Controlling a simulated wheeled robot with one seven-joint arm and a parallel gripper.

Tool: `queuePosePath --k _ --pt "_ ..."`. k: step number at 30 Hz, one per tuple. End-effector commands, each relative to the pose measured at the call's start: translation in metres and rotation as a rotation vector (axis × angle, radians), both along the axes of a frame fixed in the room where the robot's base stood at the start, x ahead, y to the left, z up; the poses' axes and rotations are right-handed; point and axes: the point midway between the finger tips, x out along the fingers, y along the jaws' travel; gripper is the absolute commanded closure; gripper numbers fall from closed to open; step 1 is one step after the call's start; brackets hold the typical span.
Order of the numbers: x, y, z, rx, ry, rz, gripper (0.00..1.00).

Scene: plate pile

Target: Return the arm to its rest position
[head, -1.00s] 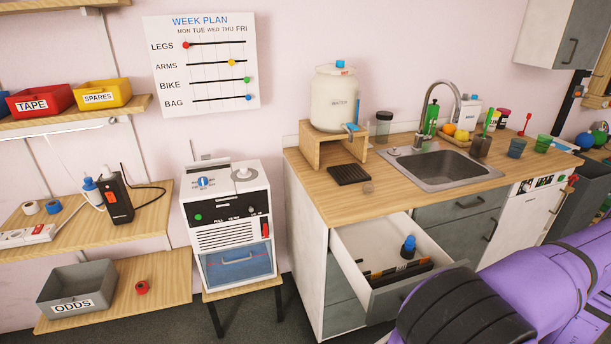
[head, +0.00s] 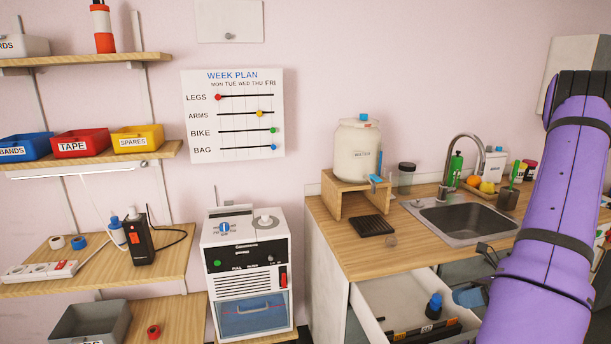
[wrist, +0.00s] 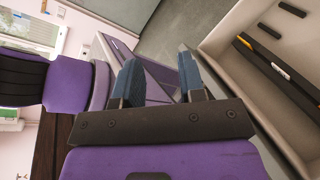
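My purple arm (head: 545,220) stands up along the right side of the head view. My gripper (wrist: 160,75) shows in the wrist view with its two blue fingers apart. Nothing shows between them.
Grey floor (wrist: 210,25) shows in the wrist view.

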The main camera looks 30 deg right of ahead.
Motion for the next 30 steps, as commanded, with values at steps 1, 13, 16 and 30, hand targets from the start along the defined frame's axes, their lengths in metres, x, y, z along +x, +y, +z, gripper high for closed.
queuePosePath --k 1,13,16,30 --pt "0.01 0.007 0.015 -0.058 -0.022 0.065 0.63" --pt "0.055 0.074 0.104 -0.459 -0.247 0.556 0.63" --pt "0.06 0.093 0.124 -0.554 -0.315 0.679 0.63" --pt "0.063 0.182 0.208 -0.976 -0.694 1.246 0.63"
